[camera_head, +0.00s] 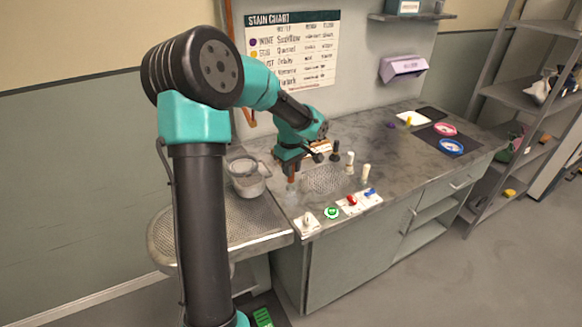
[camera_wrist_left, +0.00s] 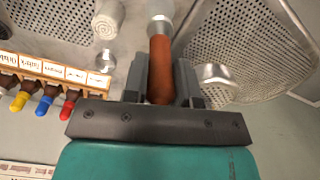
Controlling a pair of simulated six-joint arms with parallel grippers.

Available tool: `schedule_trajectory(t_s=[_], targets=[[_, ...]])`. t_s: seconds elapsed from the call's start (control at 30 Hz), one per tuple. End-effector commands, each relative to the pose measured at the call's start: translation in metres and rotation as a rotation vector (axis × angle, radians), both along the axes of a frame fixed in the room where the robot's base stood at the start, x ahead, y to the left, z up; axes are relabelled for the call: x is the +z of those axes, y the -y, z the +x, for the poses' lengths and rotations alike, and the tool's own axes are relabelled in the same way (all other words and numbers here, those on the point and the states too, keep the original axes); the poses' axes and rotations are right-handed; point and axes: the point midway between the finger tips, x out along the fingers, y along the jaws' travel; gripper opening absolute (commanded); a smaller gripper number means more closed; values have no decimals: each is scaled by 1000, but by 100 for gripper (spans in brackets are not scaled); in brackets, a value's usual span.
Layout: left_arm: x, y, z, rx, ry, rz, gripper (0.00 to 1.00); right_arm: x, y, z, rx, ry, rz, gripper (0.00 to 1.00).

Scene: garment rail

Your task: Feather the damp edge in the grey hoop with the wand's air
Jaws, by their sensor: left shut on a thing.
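My left gripper (camera_head: 291,176) is over the left part of the counter, pointing down. It is shut on the wand, whose red-brown handle (camera_wrist_left: 160,68) stands between the two fingers in the left wrist view. A pale metal part of the wand extends past the handle to the top edge of that view. In the head view only a small reddish piece of it shows below the jaws. I cannot pick out the grey hoop for certain. A pink hoop (camera_head: 445,129) and a blue hoop (camera_head: 451,146) lie at the counter's right. No damp edge is discernible. My right gripper is out of view.
A grey metal pot (camera_head: 249,184) stands left of my gripper on a perforated surface. A perforated plate (camera_head: 325,180) is set in the counter (camera_head: 385,150). Small brushes (camera_head: 366,172) and coloured pieces on white cards (camera_head: 351,201) stand nearby. Shelving is at far right.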

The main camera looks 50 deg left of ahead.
Motion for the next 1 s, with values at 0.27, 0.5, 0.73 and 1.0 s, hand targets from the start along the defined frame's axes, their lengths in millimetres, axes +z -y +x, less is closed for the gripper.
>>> schedule_trajectory(t_s=[0.27,0.5,0.73,1.0], targets=[[0,0,0,0,0,0,0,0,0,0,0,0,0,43],[8,0,0,0,1,0,0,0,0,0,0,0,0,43],[10,0,0,0,0,0,0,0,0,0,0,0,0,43],[14,-3,3,-4,0,1,0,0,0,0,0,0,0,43]])
